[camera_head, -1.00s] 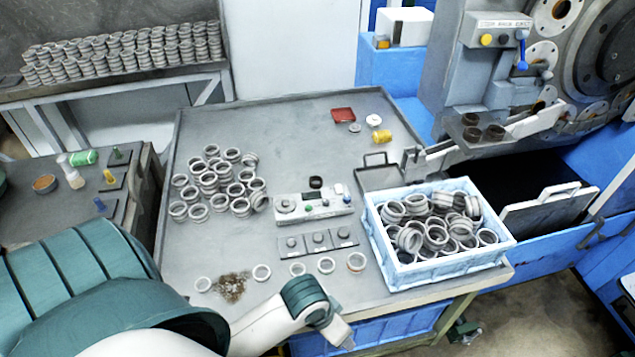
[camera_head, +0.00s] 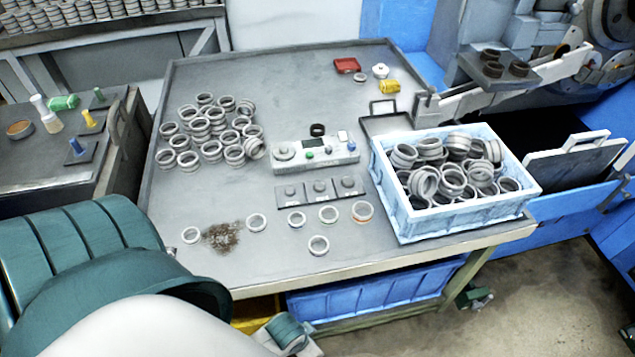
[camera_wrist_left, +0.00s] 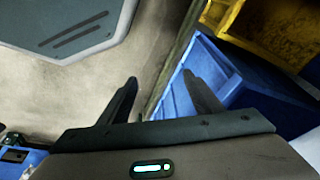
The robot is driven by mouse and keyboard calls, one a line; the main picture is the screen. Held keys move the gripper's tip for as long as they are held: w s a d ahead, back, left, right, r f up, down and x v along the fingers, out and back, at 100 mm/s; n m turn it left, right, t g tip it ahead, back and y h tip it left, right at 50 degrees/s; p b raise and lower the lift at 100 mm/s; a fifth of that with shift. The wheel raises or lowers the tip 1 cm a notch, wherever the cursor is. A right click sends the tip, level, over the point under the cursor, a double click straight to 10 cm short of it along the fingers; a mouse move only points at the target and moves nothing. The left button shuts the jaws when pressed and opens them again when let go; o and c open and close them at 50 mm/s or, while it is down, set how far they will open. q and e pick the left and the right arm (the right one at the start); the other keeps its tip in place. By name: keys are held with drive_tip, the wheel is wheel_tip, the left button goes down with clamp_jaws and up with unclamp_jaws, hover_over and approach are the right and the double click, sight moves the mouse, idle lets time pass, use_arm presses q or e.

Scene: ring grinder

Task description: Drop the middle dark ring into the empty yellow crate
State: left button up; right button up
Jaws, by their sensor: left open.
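My left gripper (camera_wrist_left: 165,85) is open and empty, beside a blue crate (camera_wrist_left: 245,90) and lower than the tabletop. My right gripper is out of view.
The table (camera_head: 300,75) carries a ring pile (camera_head: 212,132), a gauge (camera_head: 315,153) with a black ring on it, and a row of single rings near the front. A light blue crate (camera_head: 420,226) full of rings stands at the right. Another blue crate (camera_head: 375,295) is under the table.

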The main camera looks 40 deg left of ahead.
use_arm(q)
wheel_tip(320, 180, down, 17)
drive_tip(key=s+b, duration=0.2)
drive_tip(key=b, duration=0.3)
drive_tip(key=shift+s+a+b, duration=0.15)
drive_tip(key=shift+s+b, duration=0.05)
drive_tip(key=shift+b, duration=0.1)
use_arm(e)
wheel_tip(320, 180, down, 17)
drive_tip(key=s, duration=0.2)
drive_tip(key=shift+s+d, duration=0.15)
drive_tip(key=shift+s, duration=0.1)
